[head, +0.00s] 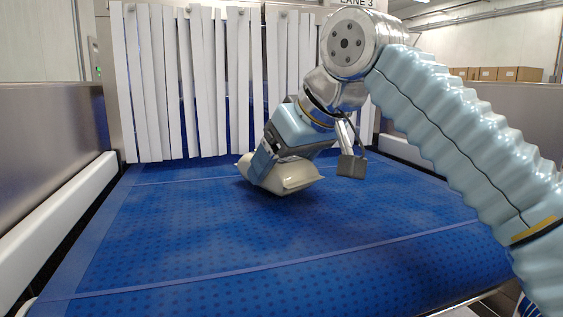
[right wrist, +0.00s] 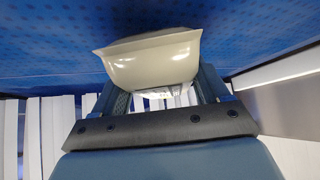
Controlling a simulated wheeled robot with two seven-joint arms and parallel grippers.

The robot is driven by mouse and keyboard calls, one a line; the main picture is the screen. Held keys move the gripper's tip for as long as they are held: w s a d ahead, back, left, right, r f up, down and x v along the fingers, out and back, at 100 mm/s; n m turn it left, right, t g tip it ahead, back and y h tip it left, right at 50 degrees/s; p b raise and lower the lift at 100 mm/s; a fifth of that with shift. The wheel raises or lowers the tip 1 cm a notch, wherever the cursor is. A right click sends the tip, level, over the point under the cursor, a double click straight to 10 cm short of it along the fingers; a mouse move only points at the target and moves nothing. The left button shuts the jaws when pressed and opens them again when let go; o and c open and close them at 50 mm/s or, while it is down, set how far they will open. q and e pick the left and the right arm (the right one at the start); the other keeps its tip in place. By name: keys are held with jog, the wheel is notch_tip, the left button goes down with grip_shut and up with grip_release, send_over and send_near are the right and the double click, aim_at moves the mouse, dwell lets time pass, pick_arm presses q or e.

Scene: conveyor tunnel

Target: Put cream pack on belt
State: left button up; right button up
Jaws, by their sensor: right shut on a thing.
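The cream pack (head: 289,176) is a pale, pillow-shaped pouch at the middle of the blue belt (head: 230,225) in the head view. My right gripper (head: 270,170) is shut on the pack, with a finger showing across its near side. The pack lies at or just above the belt surface; the head view does not clearly show whether it touches. In the right wrist view the cream pack (right wrist: 150,58) sits between the two fingers of my right gripper (right wrist: 158,92), with the blue belt (right wrist: 50,35) behind it. My left gripper is not in view.
White strip curtains (head: 200,85) hang across the tunnel mouth behind the pack. White side rails (head: 60,230) and metal walls (head: 50,125) flank the belt. The near and left parts of the belt are clear. Cardboard boxes (head: 500,74) stand far back at right.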

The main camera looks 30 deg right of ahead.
jog(key=shift+f+b, duration=0.45)
jog(key=shift+f, duration=0.1)
jog(key=o, duration=1.4)
jog(key=shift+p+v, duration=1.45)
jog(key=shift+v, duration=5.45)
